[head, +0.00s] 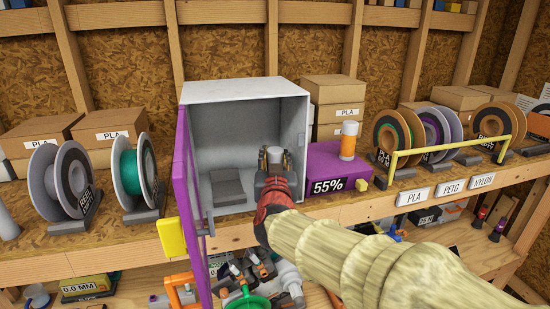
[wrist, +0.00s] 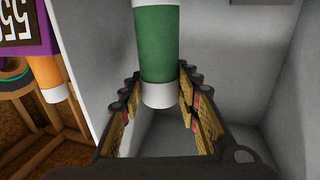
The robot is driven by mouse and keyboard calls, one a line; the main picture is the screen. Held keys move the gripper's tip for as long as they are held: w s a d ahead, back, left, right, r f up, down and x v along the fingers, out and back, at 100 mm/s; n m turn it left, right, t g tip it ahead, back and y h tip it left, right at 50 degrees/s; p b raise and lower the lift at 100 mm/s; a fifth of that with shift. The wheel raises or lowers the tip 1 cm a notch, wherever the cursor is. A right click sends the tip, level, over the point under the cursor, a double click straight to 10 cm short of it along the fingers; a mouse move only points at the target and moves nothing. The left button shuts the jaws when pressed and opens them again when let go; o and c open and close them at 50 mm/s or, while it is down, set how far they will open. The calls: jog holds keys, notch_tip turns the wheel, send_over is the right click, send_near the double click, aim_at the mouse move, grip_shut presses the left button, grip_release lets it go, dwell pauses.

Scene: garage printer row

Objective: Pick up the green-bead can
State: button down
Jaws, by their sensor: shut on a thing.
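The green-bead can (wrist: 156,45) is a clear-looking green cylinder with white ends, seen in the wrist view between the fingers. My gripper (wrist: 158,82) is shut on it near its white end. In the head view my gripper (head: 275,158) is at the open front of a grey-walled cabinet (head: 245,90); the can is mostly hidden there behind the gripper. I cannot tell whether the can touches the cabinet floor.
The cabinet's purple door (head: 188,210) with a yellow handle (head: 171,238) stands open on the left. Right of the cabinet, an orange can (head: 348,146) stands on a purple box reading 55% (head: 320,160). Spools (head: 62,180) and a yellow rail (head: 450,148) line the shelf.

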jog(key=shift+s, duration=0.15)
jog(key=s+d+p, duration=0.2)
jog(key=s+d, duration=0.1)
jog(key=s, duration=0.7)
jog(key=s+d+p, duration=0.3)
jog(key=s, duration=0.8)
dwell(0.5)
